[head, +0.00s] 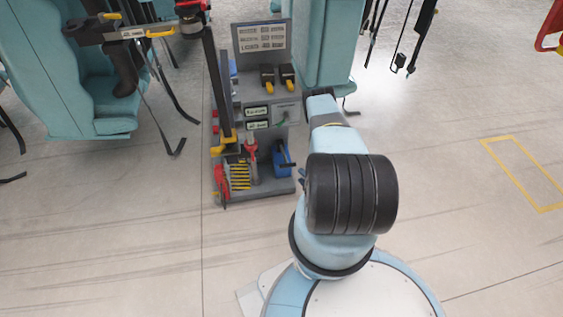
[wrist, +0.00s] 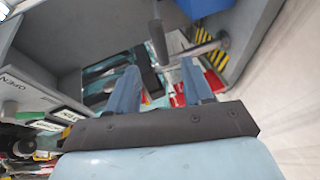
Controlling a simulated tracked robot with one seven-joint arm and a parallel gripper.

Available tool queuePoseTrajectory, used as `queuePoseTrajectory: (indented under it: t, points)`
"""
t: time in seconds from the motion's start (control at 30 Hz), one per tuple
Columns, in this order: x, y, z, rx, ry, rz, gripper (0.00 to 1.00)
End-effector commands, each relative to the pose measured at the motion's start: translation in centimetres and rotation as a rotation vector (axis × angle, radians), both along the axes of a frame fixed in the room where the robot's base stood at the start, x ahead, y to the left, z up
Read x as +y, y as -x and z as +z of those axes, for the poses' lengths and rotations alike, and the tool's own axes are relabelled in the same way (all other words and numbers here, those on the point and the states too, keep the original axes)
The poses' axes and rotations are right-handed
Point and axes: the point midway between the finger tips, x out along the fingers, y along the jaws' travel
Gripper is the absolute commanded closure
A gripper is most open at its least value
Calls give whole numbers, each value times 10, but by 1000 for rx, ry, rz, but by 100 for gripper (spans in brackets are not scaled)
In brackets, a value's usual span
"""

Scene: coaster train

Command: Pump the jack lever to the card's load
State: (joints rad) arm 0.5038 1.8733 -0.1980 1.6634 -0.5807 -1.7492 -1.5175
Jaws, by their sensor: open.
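My gripper (wrist: 160,84) is open in the wrist view, with two blue fingers apart. A lever with a dark grip (wrist: 157,42) shows between and beyond the fingertips. I cannot tell whether either finger touches it. A metal cylinder (wrist: 205,48) lies beside it, near yellow-black stripes and red parts. In the head view, a grey tool station (head: 225,120) holds a red-and-grey tool (head: 252,160) and a blue unit (head: 283,157) at its base. Small labels with green edges (head: 257,112) are on its front; their text is too small to read. My gripper is not clear in the head view.
A sign panel (head: 262,37) stands at the top of the station. Teal train seats (head: 50,70) with hanging straps flank it. A yellow floor outline (head: 513,150) is at the right. The floor in front is clear. In the wrist view, a grey panel marked OPEN (wrist: 28,90) is at the left.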

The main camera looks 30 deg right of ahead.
Motion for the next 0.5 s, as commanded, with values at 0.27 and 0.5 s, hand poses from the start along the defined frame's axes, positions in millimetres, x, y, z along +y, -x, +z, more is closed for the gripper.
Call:
queuePoseTrajectory:
  t: [0.27,0.5]
  points:
    - [16,-31,-7,-6,-1,24,49]
    - [24,-73,-18,-5,-1,29,49]
